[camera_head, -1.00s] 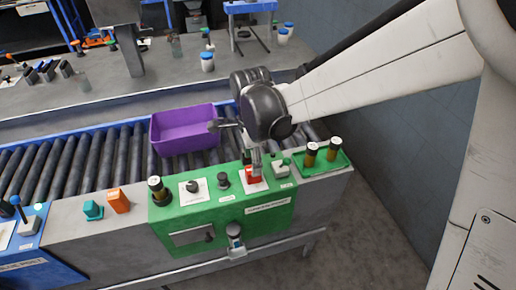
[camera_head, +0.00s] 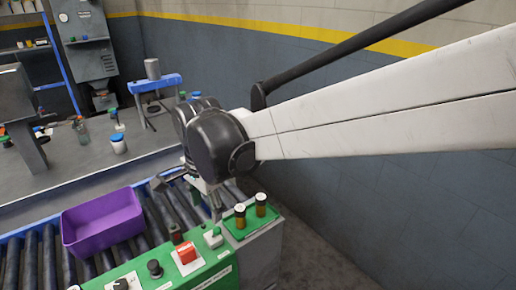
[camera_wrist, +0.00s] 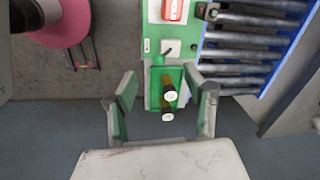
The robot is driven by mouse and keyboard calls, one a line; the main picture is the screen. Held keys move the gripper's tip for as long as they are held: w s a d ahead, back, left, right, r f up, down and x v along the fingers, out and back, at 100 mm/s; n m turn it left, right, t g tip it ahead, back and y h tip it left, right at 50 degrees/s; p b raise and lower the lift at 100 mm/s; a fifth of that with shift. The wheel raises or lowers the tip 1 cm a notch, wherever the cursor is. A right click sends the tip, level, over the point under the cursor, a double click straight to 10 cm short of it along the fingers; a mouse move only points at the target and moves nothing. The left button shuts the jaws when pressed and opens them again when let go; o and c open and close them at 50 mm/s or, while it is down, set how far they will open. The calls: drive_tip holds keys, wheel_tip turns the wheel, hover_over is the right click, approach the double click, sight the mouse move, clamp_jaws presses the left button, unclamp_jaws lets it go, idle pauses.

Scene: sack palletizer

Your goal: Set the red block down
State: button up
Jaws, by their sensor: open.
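The red block (camera_head: 187,253) rests on a white plate on top of the green control panel (camera_head: 213,273). It also shows at the top edge of the wrist view (camera_wrist: 173,10), partly cut off. My gripper (camera_head: 214,205) is above the panel's far side, apart from the block and partly hidden by my arm. In the wrist view my gripper's fingers (camera_wrist: 163,88) are spread wide and hold nothing.
Two upright cylinders (camera_head: 261,204) stand in a green tray (camera_head: 237,230) right of the block. A purple bin (camera_head: 103,222) sits on the roller conveyor (camera_head: 160,215). A wall is at right.

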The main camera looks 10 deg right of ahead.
drive_tip(key=s+d+r+n+t, duration=0.1)
drive_tip(key=s+d+n+t, duration=0.2)
drive_tip(key=d, duration=0.8)
drive_tip(key=s+d+r+n+t, duration=0.2)
drive_tip(key=s+d+n+t, duration=0.1)
drive_tip(key=s+d+n, duration=0.4)
drive_tip(key=s+d, duration=0.2)
drive_tip(key=d, duration=0.2)
drive_tip(key=shift+d+h, duration=0.3)
drive_tip(key=shift+d, duration=0.1)
